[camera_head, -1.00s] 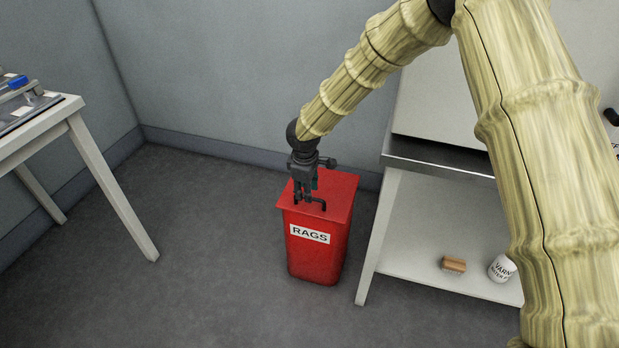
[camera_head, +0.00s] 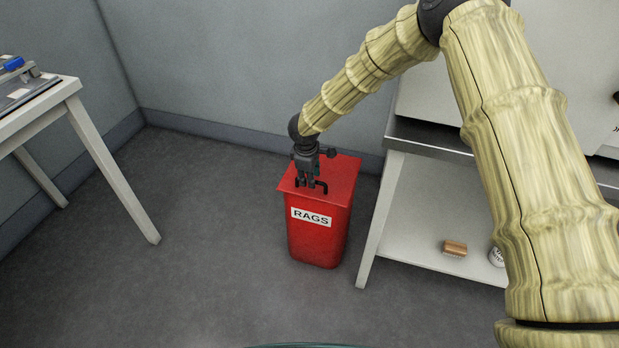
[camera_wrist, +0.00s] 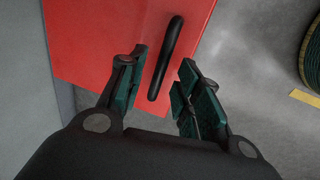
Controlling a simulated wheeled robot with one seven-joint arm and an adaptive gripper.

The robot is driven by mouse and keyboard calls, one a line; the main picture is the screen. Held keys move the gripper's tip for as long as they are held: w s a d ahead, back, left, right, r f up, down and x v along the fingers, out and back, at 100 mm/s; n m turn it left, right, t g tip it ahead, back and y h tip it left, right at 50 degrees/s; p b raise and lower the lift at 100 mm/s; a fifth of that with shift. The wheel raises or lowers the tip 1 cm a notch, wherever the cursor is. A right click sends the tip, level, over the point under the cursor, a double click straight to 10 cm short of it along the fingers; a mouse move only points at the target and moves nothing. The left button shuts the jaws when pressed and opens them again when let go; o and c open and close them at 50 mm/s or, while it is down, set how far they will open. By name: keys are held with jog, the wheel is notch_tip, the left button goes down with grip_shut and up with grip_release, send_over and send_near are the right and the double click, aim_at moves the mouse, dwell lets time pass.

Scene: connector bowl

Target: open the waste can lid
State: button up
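The red waste can (camera_head: 318,240) with a "RAGS" label stands on the floor beside the white bench. Its red lid (camera_head: 342,172) lies flat and closed on top. A black bar handle (camera_head: 322,185) sits near the lid's front edge. My gripper (camera_head: 309,184) points down at the handle. In the wrist view the handle (camera_wrist: 166,58) runs between the two fingertips of my gripper (camera_wrist: 160,88), with a gap on either side. The fingers are open and hold nothing.
A white bench (camera_head: 372,230) stands close on the can's right, with a brown block (camera_head: 454,248) and a white can (camera_head: 496,257) on its lower shelf. A white table (camera_head: 110,165) stands at left. Open floor (camera_head: 220,250) lies between. A green round thing (camera_wrist: 312,50) shows in the wrist view.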

jog(key=shift+f, duration=0.35)
jog(key=shift+c, duration=0.2)
grip_shut()
jog(key=shift+d+r, duration=0.1)
jog(key=shift+r, duration=0.05)
